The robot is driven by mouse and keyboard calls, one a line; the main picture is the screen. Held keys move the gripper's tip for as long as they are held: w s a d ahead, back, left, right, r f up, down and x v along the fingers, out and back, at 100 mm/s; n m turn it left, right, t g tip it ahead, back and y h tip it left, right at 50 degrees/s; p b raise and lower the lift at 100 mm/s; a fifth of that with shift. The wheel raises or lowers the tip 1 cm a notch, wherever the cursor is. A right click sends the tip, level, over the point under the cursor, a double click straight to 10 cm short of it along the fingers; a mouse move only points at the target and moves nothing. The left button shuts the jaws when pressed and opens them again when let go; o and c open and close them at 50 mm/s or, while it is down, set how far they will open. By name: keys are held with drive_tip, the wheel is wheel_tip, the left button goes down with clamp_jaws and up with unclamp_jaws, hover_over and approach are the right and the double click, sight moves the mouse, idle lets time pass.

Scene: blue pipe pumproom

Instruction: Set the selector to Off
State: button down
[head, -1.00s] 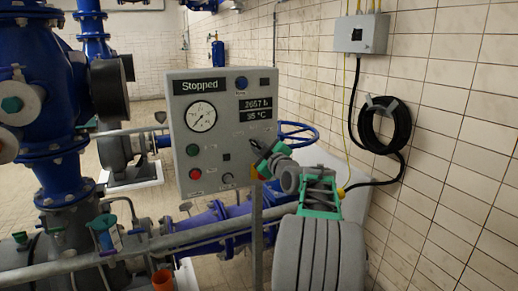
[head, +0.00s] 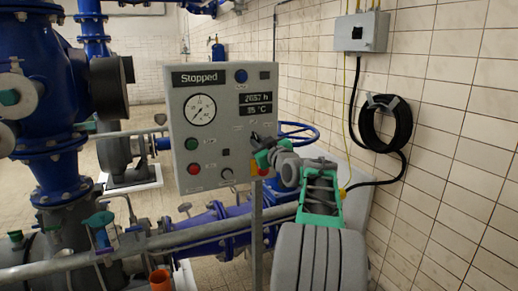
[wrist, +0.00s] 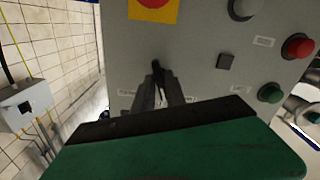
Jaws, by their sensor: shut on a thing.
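The grey control panel (head: 222,130) stands upright ahead, its display reading "Stopped". The selector (wrist: 157,68) is a small dark knob on the panel face, between my fingertips in the wrist view. My gripper (wrist: 163,88) is shut on it. In the head view my gripper (head: 257,143) reaches the panel's lower right from the right, and its fingers and green body hide most of the selector. Pale labels sit on both sides of the selector in the wrist view, too blurred to read. I cannot tell which position it points to.
A red-and-yellow button (head: 259,168) sits just below my gripper, close to it. A green button (head: 192,144), a red button (head: 194,169) and a grey knob (head: 227,175) are to the left. A pipe rail (head: 150,243) runs in front. The tiled wall is right.

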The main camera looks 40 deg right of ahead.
drive_tip(key=shift+m+b, duration=0.5)
drive_tip(key=shift+m, duration=1.3)
drive_tip(key=shift+r, duration=0.1)
drive_tip(key=c, duration=1.5)
unclamp_jaws()
drive_tip(key=b+v, duration=0.2)
drive_tip(key=v, duration=0.5)
drive_tip(key=shift+s+a, duration=0.1)
drive_tip(key=shift+s, duration=0.3)
